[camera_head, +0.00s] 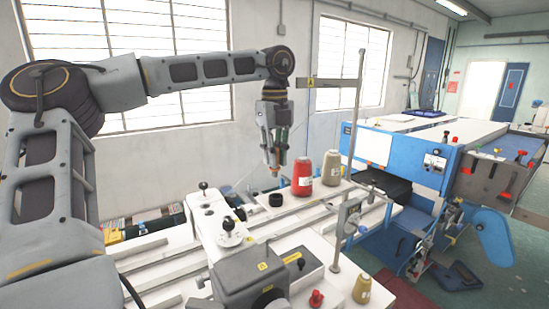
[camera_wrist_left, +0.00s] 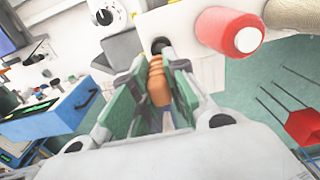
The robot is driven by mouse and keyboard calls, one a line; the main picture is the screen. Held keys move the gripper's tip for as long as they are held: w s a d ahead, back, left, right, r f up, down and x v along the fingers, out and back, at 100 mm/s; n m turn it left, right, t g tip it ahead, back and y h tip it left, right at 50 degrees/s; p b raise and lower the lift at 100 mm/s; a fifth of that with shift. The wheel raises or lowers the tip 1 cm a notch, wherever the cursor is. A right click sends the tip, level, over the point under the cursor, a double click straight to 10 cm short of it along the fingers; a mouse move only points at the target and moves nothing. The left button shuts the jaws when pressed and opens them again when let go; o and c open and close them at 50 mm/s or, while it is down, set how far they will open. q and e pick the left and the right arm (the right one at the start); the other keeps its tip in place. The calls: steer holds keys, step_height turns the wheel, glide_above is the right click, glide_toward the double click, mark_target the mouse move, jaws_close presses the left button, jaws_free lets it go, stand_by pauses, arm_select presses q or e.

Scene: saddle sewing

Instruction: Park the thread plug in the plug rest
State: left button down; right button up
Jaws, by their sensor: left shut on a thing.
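My left gripper (camera_head: 274,150) points down in the head view, above the white machine bed. It is shut on the thread plug (camera_head: 274,170), a small orange-brown ribbed piece that also shows between the green finger pads in the left wrist view (camera_wrist_left: 158,82). A short black round cup (camera_head: 275,199) sits on the white bed below the plug, apart from it. It may be the plug rest. In the left wrist view a dark round shape (camera_wrist_left: 160,46) lies just beyond the plug and is partly hidden. My right gripper is in neither view.
A red thread cone (camera_head: 302,178) and a tan cone (camera_head: 331,168) stand close right of the gripper. A thin metal post (camera_head: 350,150) rises beyond them. A white block with a dial (camera_head: 230,232) stands in front. Blue machines fill the right.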

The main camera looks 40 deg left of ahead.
mark_target(276, 172)
arm_select(q)
steer(key=shift+d, duration=0.15)
steer(key=shift+w, duration=0.2)
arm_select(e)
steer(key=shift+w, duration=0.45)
arm_select(q)
steer(key=shift+s, duration=0.1)
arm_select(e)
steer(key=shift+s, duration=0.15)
arm_select(q)
steer(key=shift+f+b, duration=0.45)
steer(key=shift+f, duration=0.15)
steer(key=shift+f+b, duration=1.25)
steer(key=shift+f, duration=0.65)
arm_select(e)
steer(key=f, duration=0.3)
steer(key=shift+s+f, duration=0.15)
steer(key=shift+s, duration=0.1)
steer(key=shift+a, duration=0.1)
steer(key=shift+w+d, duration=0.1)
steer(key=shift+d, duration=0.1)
